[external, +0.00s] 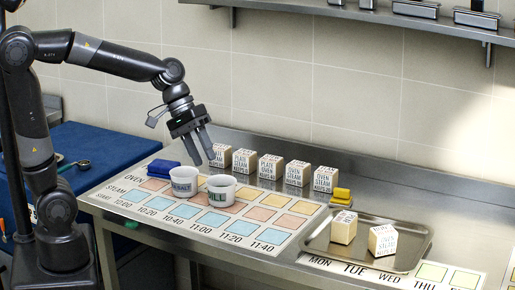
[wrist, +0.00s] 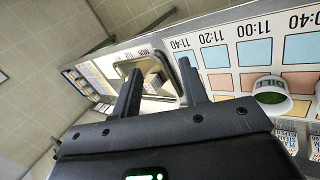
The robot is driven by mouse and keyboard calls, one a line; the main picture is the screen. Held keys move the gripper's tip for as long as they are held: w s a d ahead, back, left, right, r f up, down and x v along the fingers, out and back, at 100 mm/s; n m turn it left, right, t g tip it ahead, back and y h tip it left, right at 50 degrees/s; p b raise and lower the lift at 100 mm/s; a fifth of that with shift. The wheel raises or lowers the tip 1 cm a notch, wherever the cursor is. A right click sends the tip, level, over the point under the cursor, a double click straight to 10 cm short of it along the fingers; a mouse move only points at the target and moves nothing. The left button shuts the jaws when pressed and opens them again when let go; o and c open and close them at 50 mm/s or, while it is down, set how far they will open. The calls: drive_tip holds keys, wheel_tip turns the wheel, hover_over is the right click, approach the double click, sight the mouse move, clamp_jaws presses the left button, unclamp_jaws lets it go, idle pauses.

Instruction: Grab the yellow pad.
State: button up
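The yellow pad (external: 341,196) sits on the steel counter, just behind the tray's back left corner and to the right of the row of wooden blocks. It looks like a small yellow piece with a darker band. I cannot make it out in the wrist view, where my gripper covers part of the counter. My gripper (external: 203,160) is above the cups at the back of the counter, well to the left of the pad. In the wrist view my gripper (wrist: 160,82) has its two fingers spread apart with nothing between them.
Two white cups, one at left (external: 184,181) and one at right (external: 221,188), stand on the timetable sheet below my gripper. Several wooden blocks (external: 271,166) line the back. A steel tray (external: 405,262) holds two blocks. A blue cloth (external: 162,168) lies left. A shelf (external: 345,12) hangs above.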

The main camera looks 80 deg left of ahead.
drive_tip(key=w+a+f+n+t+h, duration=0.1)
drive_tip(key=w+f+n+h, duration=0.15)
drive_tip(key=w, duration=0.45)
drive_tip(key=w+a+f+n+t+h, duration=0.15)
drive_tip(key=w+n, duration=0.25)
drive_tip(key=w, duration=0.4)
drive_tip(key=w+a+f+n+h, duration=0.1)
drive_tip(key=w+n+h, duration=0.1)
drive_tip(key=w+n, duration=0.35)
drive_tip(key=w+a+f+n+t, duration=0.4)
drive_tip(key=w+a+f+n, duration=0.1)
drive_tip(key=w+a, duration=0.25)
drive_tip(key=w+a+f+n+t, duration=0.4)
drive_tip(key=w+a+n, duration=0.15)
drive_tip(key=w, duration=0.25)
approach(340, 190)
drive_tip(key=shift+w+d+r+m, duration=0.1)
drive_tip(key=shift+w+d+m, duration=0.1)
drive_tip(key=shift+w, duration=0.4)
drive_tip(key=shift+w+d+r+m, duration=0.1)
drive_tip(key=shift+w+d+m, duration=0.1)
drive_tip(key=shift+w, duration=0.4)
drive_tip(key=shift+w+d+f, duration=0.4)
drive_tip(key=shift+w+d, duration=0.1)
drive_tip(key=shift+w, duration=0.1)
drive_tip(key=shift+x, duration=3)
drive_tip(key=shift+c, duration=0.2)
